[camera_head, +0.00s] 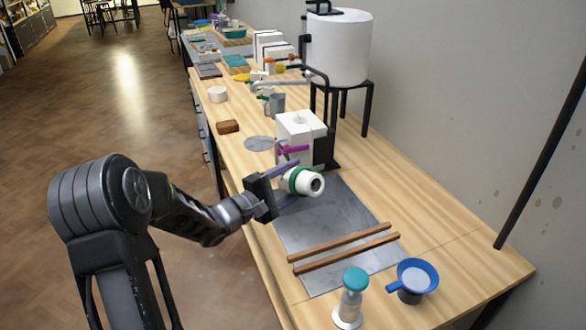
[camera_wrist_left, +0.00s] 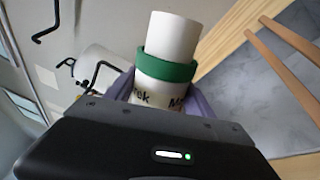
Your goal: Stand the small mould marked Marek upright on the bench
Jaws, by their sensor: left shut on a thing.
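The small mould (camera_head: 304,181) is a white cylinder with a green band around it. In the left wrist view the mould (camera_wrist_left: 172,42) shows black lettering below the band, partly hidden by the gripper; "ek" and "M" can be read. My left gripper (camera_head: 287,183) is shut on the mould, with a purple finger on each side. It holds the mould over the grey slab (camera_head: 345,208) on the bench (camera_head: 430,190). Whether the mould touches the slab is unclear. My right gripper is not in view.
Two wooden strips (camera_head: 345,248) lie across the slab. A teal-topped bottle (camera_head: 351,300) and a blue funnel-like cup (camera_head: 414,279) stand at the front. A white block mould (camera_head: 300,135) stands behind the gripper. The bench is clear on the right.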

